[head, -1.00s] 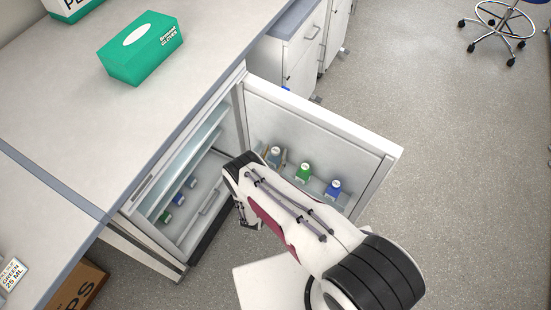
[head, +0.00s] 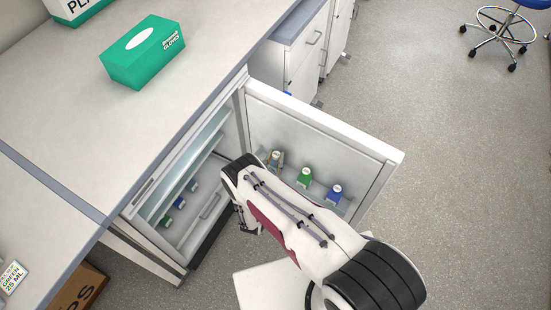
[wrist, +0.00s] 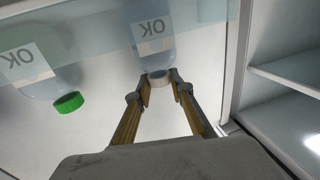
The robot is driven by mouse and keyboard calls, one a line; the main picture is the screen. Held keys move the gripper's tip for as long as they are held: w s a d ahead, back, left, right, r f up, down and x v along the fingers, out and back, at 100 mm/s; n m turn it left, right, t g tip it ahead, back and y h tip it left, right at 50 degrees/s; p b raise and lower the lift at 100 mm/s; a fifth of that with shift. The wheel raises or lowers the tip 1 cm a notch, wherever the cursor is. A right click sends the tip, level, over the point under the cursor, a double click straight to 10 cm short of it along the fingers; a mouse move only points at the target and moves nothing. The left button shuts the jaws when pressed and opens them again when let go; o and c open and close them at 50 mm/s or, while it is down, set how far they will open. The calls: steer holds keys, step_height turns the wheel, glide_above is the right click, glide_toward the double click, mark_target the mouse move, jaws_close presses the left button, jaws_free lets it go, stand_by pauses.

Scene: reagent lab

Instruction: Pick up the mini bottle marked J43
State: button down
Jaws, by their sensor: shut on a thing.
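A clear mini bottle with a pale cap (wrist: 158,77) and an "OK" label stands on the fridge door shelf. It is also the leftmost door bottle in the head view (head: 276,157). My gripper (wrist: 160,84) is shut on this bottle at its cap, with one brown finger on each side. In the head view the fingers are small and partly hidden by my arm. No J43 mark is readable on any bottle.
A green-capped bottle (wrist: 68,102) is left of the gripped one in the wrist view. The head view shows a green bottle (head: 304,178) and a blue bottle (head: 334,193) on the door (head: 330,125). Several bottles stand inside the fridge, with a glove box (head: 142,55) on the counter.

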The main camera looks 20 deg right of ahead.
steer(key=shift+r, duration=3.2)
steer(key=s+a, duration=1.2)
steer(key=a, duration=0.3)
steer(key=shift+s, duration=0.2)
steer(key=shift+a, duration=0.1)
